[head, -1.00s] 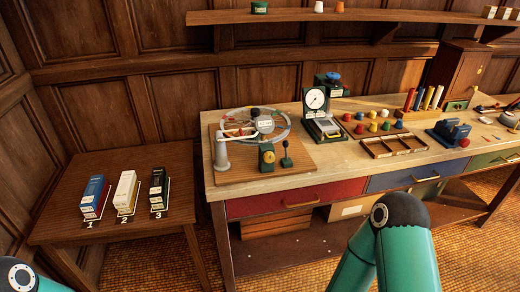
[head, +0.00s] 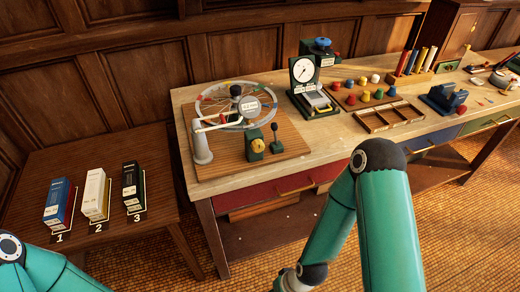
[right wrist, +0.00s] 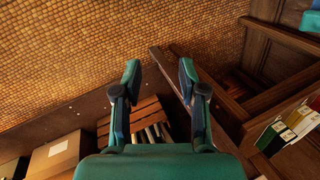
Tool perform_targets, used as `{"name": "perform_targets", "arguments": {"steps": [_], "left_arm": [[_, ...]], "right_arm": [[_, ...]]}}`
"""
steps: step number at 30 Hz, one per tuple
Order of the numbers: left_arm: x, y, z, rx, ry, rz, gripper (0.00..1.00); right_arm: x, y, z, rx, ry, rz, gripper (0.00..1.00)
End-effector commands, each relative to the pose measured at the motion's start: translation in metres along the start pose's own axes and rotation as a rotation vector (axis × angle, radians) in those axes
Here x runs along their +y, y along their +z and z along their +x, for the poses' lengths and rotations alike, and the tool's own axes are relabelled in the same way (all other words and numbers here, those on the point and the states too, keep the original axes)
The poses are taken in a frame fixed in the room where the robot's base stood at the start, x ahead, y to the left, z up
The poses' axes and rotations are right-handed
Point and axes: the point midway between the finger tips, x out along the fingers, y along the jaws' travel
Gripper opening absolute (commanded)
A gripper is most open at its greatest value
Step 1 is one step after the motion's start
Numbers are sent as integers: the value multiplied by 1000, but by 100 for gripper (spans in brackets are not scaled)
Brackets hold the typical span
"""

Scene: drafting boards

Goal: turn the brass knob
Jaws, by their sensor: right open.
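A small green block (head: 255,147) stands on the wooden board at the left end of the bench in the head view. A brass-coloured knob (head: 257,145) is on its front face. The knob does not show clearly in the right wrist view. My right gripper (right wrist: 159,72) is open and empty in the right wrist view, its two fingers apart, low by the bench's under-shelf and away from the knob. In the head view my right arm stands in front of the bench. My left arm shows at the lower left, but its gripper is out of view.
A spoked wheel (head: 228,103) with a white arm stands behind the block, and a small lever (head: 275,138) is right of it. A dial gauge (head: 303,70) stands farther right. A side table (head: 40,170) bears three numbered boxes. The floor before the bench is clear.

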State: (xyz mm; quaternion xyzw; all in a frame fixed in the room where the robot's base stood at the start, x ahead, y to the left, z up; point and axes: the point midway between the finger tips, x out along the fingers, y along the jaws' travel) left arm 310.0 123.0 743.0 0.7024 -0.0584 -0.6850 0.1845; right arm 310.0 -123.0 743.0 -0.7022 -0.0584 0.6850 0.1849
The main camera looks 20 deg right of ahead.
Motion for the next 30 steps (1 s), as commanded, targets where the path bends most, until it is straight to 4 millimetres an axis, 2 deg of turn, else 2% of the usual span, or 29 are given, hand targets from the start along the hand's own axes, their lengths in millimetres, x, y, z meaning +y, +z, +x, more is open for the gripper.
{"name": "perform_targets", "arguments": {"steps": [1,4,7,10,13,15,18,21,24,27,30], "left_arm": [[0,0,0,0,0,0,40],[-2,0,6,0,0,0,40],[-8,0,22,0,0,0,40],[-17,0,48,0,0,0,40],[-30,-1,82,0,0,0,40],[-39,-1,108,0,0,0,40],[-52,-1,144,0,0,0,40],[-63,-1,175,0,0,0,40],[-72,-1,200,0,0,0,40],[-78,-2,216,0,0,0,40],[-81,-2,224,1,0,0,40]], "right_arm": [[0,0,0,1,0,-1,50],[1,-8,1,26,1,-15,67],[0,-31,3,103,5,-58,67],[-2,-69,0,242,14,-141,67],[-8,-118,-16,440,34,-254,67],[-15,-150,-37,601,57,-341,67],[-27,-184,-77,837,100,-455,67],[-37,-200,-124,1059,153,-543,67],[-44,-203,-168,1245,206,-600,67],[-46,-198,-203,1383,252,-629,67],[-47,-192,-226,1466,284,-641,67]]}}
